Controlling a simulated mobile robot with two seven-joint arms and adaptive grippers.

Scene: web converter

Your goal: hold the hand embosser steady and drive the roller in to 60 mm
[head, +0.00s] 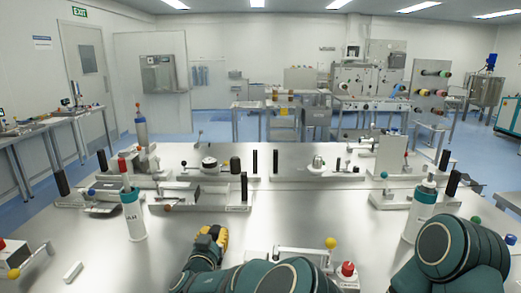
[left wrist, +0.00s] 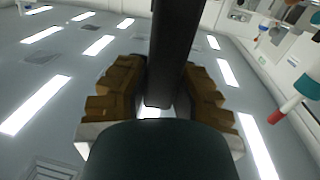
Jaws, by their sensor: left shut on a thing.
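My left gripper (head: 222,235), with yellow finger pads, is low in the middle of the head view, over the front of the steel table. In the left wrist view its two padded fingers (left wrist: 158,100) are shut on a dark bar (left wrist: 174,50), one on each side of it. The held part of the bar is hidden in the head view. A bench device (head: 205,197) with a black post (head: 244,188) and an orange ball stands just beyond this gripper. I cannot tell which device is the hand embosser, and I read no roller position. My right gripper is not in view.
White-and-teal bottles stand left (head: 133,218) and right (head: 421,212) on the table. A device with a yellow ball (head: 330,242) and red button (head: 347,269) is close in front. Several devices with black posts line the back. Bare steel lies in the middle.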

